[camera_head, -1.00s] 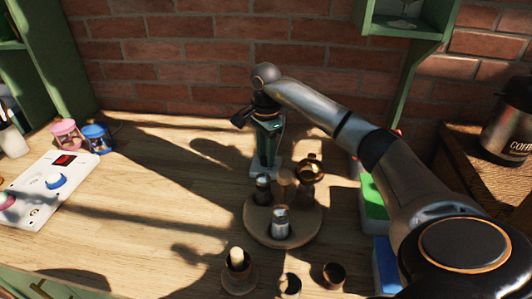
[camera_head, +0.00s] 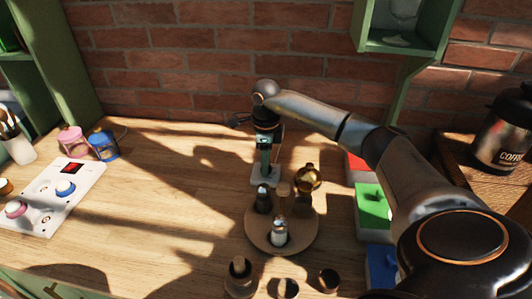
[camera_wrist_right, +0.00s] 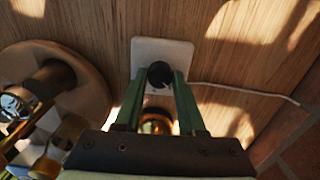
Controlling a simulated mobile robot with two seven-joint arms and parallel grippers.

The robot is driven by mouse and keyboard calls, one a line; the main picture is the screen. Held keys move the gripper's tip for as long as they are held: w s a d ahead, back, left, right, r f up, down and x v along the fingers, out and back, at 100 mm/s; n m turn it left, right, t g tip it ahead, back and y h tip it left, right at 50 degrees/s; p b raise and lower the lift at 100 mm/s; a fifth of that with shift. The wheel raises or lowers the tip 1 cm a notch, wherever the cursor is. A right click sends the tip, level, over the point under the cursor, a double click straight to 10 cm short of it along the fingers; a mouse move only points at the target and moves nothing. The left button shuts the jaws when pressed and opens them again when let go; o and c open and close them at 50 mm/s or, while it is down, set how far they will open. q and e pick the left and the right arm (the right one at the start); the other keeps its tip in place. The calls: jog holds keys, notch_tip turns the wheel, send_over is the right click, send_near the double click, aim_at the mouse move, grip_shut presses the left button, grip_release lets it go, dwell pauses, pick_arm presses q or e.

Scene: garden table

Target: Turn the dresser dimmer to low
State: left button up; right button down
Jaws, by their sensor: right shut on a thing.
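The dimmer is a small white plate (camera_wrist_right: 178,50) with a round black knob (camera_wrist_right: 160,73), seen in the right wrist view. A white cable leaves the plate on the right. In the head view the plate (camera_head: 258,182) lies flat on the wooden table behind the round tray. My right gripper (camera_head: 264,172) points down over it. In the right wrist view its green fingers (camera_wrist_right: 160,82) close on the knob from both sides. The fingers partly hide the plate. The knob's setting cannot be read. My left gripper is not in view.
A round wooden tray (camera_head: 300,238) with several bottles stands just in front of the dimmer. Red, green (camera_head: 372,208) and blue boxes stand to the right. A white panel (camera_head: 40,222) with knobs lies at the left. The table between panel and tray is clear.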

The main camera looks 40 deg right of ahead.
jog(key=shift+m, duration=0.7)
jog(key=c, duration=0.5)
grip_release()
jog(key=shift+r, duration=0.1)
notch_tip(320, 180, up, 12)
jog(key=shift+r, duration=0.15)
dwell(0.5)
